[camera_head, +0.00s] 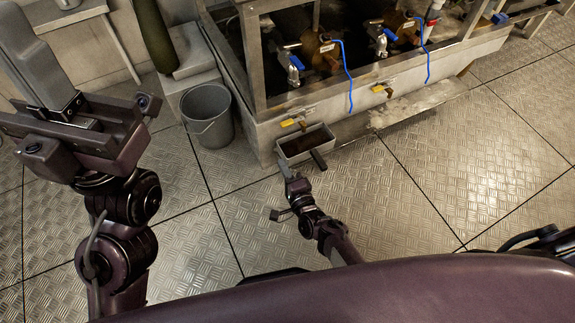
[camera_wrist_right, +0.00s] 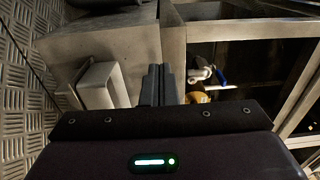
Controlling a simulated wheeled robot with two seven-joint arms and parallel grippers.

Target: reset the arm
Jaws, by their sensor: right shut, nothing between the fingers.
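My right gripper (camera_head: 283,166) is in front of the small grey trough at the corner of the metal unit in the head view. In the right wrist view its two grey fingers (camera_wrist_right: 159,84) are together with nothing between them. My left arm stands raised and close at the left edge of the head view.
The small trough (camera_head: 291,151) sits under a yellow-handled tap (camera_head: 293,122) on the metal unit (camera_head: 262,128). A grey bucket (camera_head: 207,128) stands left of it. Blue-handled valves (camera_head: 292,66) are above. The patterned metal floor (camera_head: 440,170) is clear at right.

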